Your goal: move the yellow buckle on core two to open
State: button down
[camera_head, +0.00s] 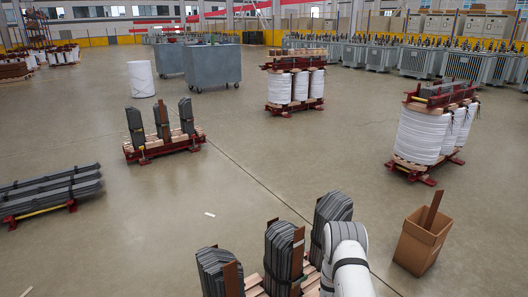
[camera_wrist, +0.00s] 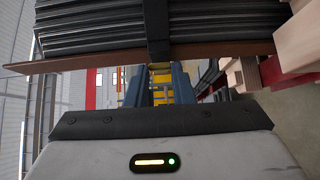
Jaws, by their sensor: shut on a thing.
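In the wrist view, my gripper (camera_wrist: 160,96) has two blue-grey fingers pointing away from the camera. They are shut on the yellow buckle (camera_wrist: 161,78), which shows between them just under a black strap (camera_wrist: 156,30). The strap runs over a stack of dark core sheets (camera_wrist: 95,32), with a brown board (camera_wrist: 220,51) along its near face. In the head view, three dark core legs stand at the front: left (camera_head: 218,270), middle (camera_head: 279,250) and right (camera_head: 331,210). My white arm reaches in beside the right leg, and hides my gripper and the buckle there.
A cardboard box (camera_head: 418,245) with a brown board in it stands right of my arm. Pale wood blocks (camera_wrist: 297,40) are close at right in the wrist view. Another three-leg core (camera_head: 162,122) and wound coils (camera_head: 421,135) stand farther off. Open floor lies between.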

jog(key=shift+s, duration=0.2)
jog(key=shift+s+d+p, duration=0.15)
jog(key=shift+s+p, duration=0.15)
jog(key=shift+s, duration=0.55)
jog(key=shift+s, duration=0.95)
jog(key=shift+s+a+p, duration=0.1)
jog(key=shift+a+p, duration=0.1)
jog(key=shift+p, duration=0.1)
jog(key=shift+s+a, duration=0.3)
jog(key=shift+s, duration=0.4)
